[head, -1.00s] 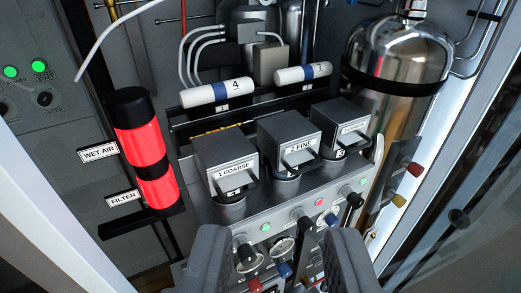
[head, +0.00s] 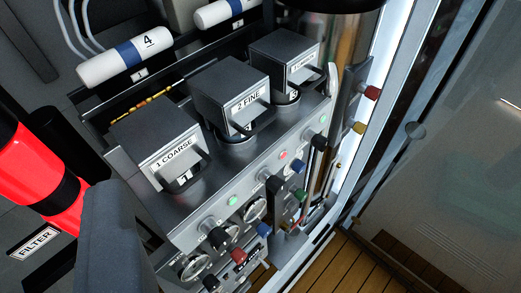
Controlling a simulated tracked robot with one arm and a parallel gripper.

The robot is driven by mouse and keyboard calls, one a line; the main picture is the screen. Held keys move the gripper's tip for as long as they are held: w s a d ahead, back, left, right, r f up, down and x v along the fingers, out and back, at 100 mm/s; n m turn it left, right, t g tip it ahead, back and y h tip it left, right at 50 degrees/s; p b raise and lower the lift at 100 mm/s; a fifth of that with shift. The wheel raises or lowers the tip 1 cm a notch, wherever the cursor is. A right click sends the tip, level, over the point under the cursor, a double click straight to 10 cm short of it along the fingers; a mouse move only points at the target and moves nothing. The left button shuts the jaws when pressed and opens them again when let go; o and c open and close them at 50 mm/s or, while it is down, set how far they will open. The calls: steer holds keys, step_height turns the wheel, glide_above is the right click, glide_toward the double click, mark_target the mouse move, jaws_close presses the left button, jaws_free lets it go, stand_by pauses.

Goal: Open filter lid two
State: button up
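Filter lid two is the dark grey box lid labelled "2 FINE" (head: 225,88), in the middle of a row of three. It has a looped handle (head: 243,125) low at its front and looks shut, like its neighbours. My gripper (head: 115,235) shows at the lower left as a large dark grey finger shape, below and left of the "1 COARSE" lid and well apart from lid two. I cannot make out a second finger separately. Nothing is seen held.
The "1 COARSE" lid (head: 155,140) stands left of lid two, and a third lid (head: 285,62) stands right. Knobs and gauges line the panel (head: 220,185) below. A red filter cylinder (head: 35,170) is at the left, white cylinder "4" (head: 123,57) behind.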

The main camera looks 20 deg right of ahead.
steer(key=w+d+f+m+g+y+p, duration=0.1)
steer(key=w+d+f+m, duration=0.2)
steer(key=d+f, duration=0.25)
steer(key=w+d+f+m+y+p, duration=0.1)
steer(key=w+d+f+m+y, duration=0.1)
steer(key=w+d+f+m, duration=0.3)
steer(key=m+y, duration=0.1)
steer(key=m, duration=0.3)
glide_toward(267, 124)
steer(key=shift+t, duration=0.3)
steer(key=x, duration=0.3)
steer(key=p+x, duration=0.1)
steer(key=x, duration=0.5)
steer(key=shift+a+f, duration=0.1)
steer(key=shift+f, duration=0.2)
